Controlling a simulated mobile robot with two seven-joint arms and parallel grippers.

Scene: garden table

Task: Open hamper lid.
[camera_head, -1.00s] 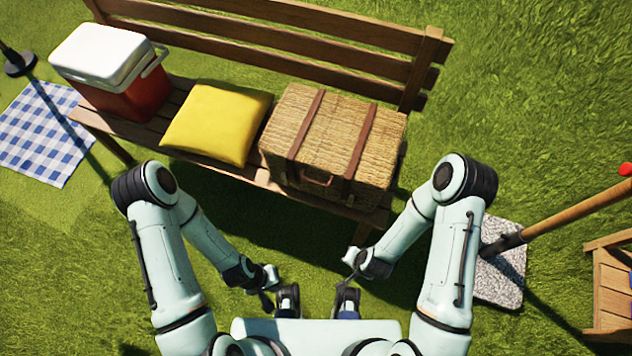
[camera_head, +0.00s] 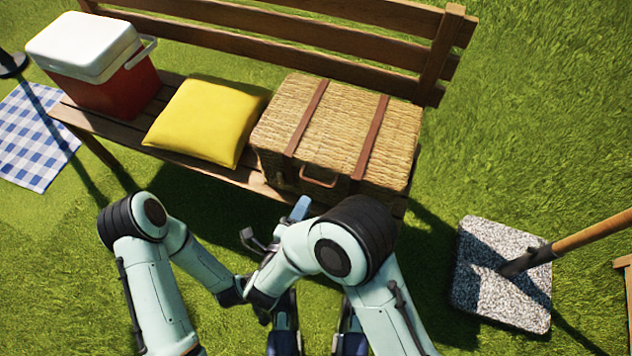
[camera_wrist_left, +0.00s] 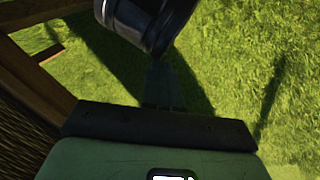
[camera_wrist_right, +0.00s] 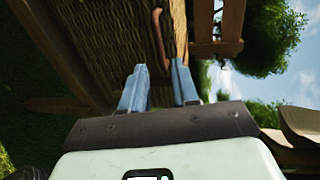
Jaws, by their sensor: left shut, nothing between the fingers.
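The wicker hamper (camera_head: 345,140) sits on the bench with its lid shut. Two brown leather straps run over the lid, and a brown handle (camera_head: 319,178) is on its front face. My right gripper (camera_head: 300,207) is just in front of and below the hamper's front. In the right wrist view its two blue fingers (camera_wrist_right: 160,88) are apart with nothing between them, and the handle (camera_wrist_right: 158,38) is beyond them, not visibly touched. My left gripper (camera_wrist_left: 164,88) is shut and empty, away from the hamper; its fingers are dark and partly hidden in the left wrist view.
A yellow cushion (camera_head: 206,120) lies left of the hamper on the wooden bench (camera_head: 200,168). A red and white cooler (camera_head: 92,70) stands at the bench's left end. A stone slab with a wooden pole (camera_head: 490,285) is at the right. Grass in front is open.

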